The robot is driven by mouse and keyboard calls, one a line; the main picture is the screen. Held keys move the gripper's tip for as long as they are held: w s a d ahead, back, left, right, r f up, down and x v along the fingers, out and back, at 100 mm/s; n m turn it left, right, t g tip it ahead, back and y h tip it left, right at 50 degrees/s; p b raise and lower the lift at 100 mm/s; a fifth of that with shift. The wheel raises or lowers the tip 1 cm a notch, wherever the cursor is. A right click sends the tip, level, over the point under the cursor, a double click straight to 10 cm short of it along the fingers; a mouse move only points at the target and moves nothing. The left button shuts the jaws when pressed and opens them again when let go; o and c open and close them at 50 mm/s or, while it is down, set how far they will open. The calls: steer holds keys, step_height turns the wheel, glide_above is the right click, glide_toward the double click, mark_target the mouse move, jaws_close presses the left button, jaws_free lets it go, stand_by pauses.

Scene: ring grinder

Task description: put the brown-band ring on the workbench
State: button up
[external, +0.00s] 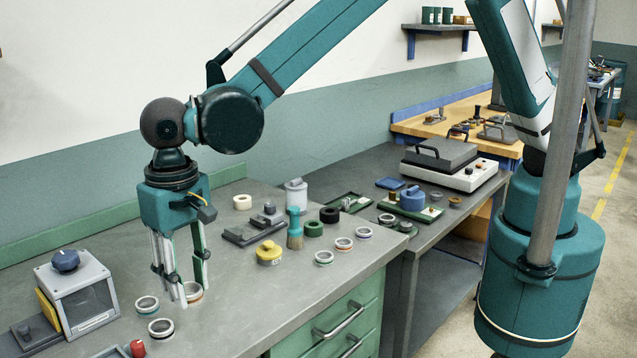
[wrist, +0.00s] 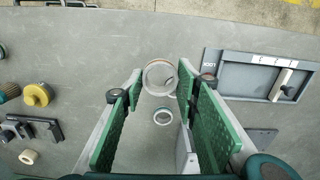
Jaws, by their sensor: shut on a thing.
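The brown-band ring (external: 193,292) is a pale metal ring with an orange-brown stripe. In the external view it is at my gripper's fingertips (external: 182,300), low over the grey workbench (external: 250,310); I cannot tell whether it touches the top. In the wrist view a ring (wrist: 160,77) sits between the two green-padded fingers of my gripper (wrist: 158,92), which are shut on it. A ring with a pale band (external: 147,304) and a dark-banded ring (external: 161,328) lie just left of and in front of the gripper. The fingers partly hide the held ring.
A grey box with a blue knob (external: 66,261) stands at the left, and a red knob (external: 137,348) is at the front edge. Several rings, a yellow pot (external: 269,252) and a brush (external: 294,232) stand to the right. Bare bench lies between them and my gripper.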

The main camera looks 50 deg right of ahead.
steer(key=shift+s+a+r, duration=0.1)
steer(key=shift+s+a, duration=0.2)
steer(key=shift+s, duration=0.25)
steer(key=shift+s+a, duration=0.3)
steer(key=shift+s, duration=0.25)
glide_above(199, 348)
steer(key=shift+f, duration=3.15)
steer(key=shift+f, duration=1.85)
steer(key=shift+f, duration=0.15)
steer(key=o, duration=0.9)
steer(key=shift+o, duration=0.2)
